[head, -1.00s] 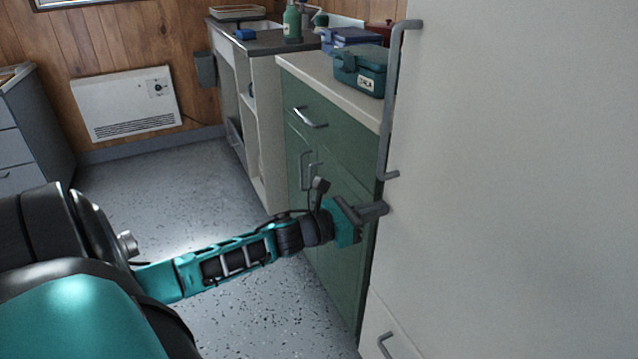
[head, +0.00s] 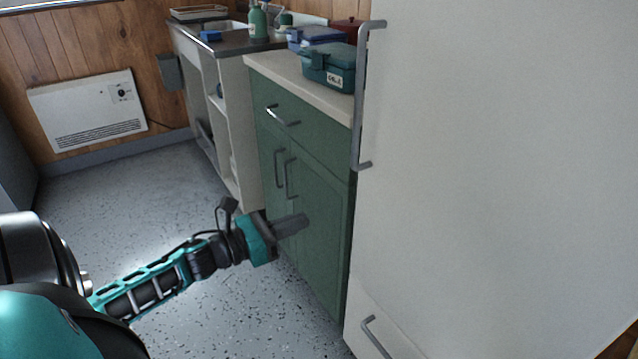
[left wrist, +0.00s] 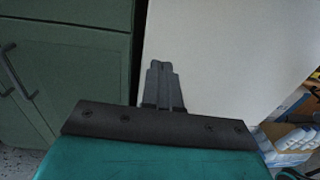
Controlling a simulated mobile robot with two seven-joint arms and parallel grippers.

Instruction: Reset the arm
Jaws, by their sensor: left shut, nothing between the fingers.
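My left gripper (head: 292,225) shows in the head view at the end of my teal and black arm, which comes in from the left. It is in front of the green cabinet's lower doors, left of the tall white cabinet's edge. Its fingers are together with nothing between them. In the left wrist view the shut fingers (left wrist: 162,86) point toward the white cabinet front (left wrist: 215,60), with the green cabinet (left wrist: 70,65) to the left. I cannot tell the exact gap to either. My right gripper is not in view.
The tall white cabinet (head: 480,150) with long grey handle (head: 363,95) fills the right side. The green cabinet (head: 315,185) carries teal and blue boxes (head: 328,68). A sink unit (head: 185,48) stands behind. A white heater (head: 88,110) hangs on the wall. Speckled floor (head: 130,200) at left is clear.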

